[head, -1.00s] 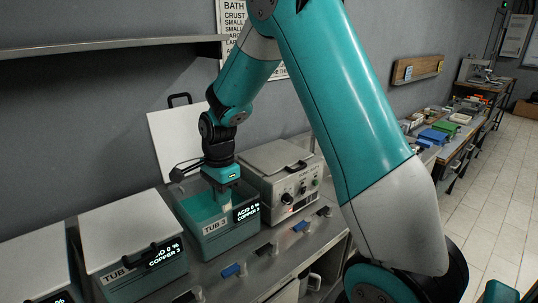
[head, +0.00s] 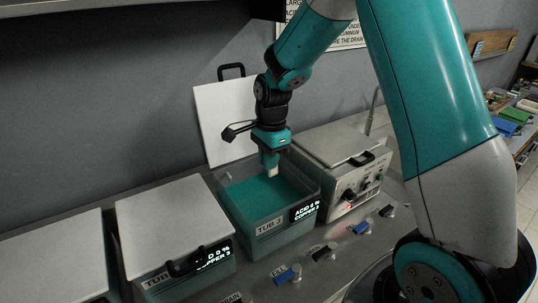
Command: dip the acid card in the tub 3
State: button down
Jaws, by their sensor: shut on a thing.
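Tub 3 (head: 271,238) is a grey-green tub with a "TUB 3" label and a lit acid and copper display on its front. It is open, its pale lid (head: 226,120) standing up behind it, and teal liquid (head: 262,196) shows inside. My gripper (head: 270,164) points down over the back part of tub 3. It is shut on a small pale piece, seemingly the acid card (head: 272,173), mostly hidden by the jaws. The card's lower end shows against the liquid; I cannot tell whether it touches it.
A closed tub (head: 175,225) stands to the left, another lidded one (head: 52,260) beyond it. A grey boxed unit with knobs (head: 345,170) stands close on the right. Blue and black taps or handles (head: 288,274) line the bench front.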

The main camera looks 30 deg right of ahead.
aim_at(271, 176)
jog(key=f+b, duration=0.2)
jog(key=f, duration=0.1)
jog(key=f+b, duration=0.1)
jog(key=f, duration=0.1)
jog(key=shift+s+d+b, duration=0.1)
jog(key=shift+d+b, duration=0.2)
jog(key=shift+d, duration=0.05)
notch_tip(271, 176, down, 11)
jog(key=b, duration=0.7)
jog(key=shift+f, duration=0.15)
dwell(0.3)
notch_tip(271, 176, up, 14)
jog(key=p, duration=1.1)
jog(key=shift+p, duration=0.3)
dwell(1.1)
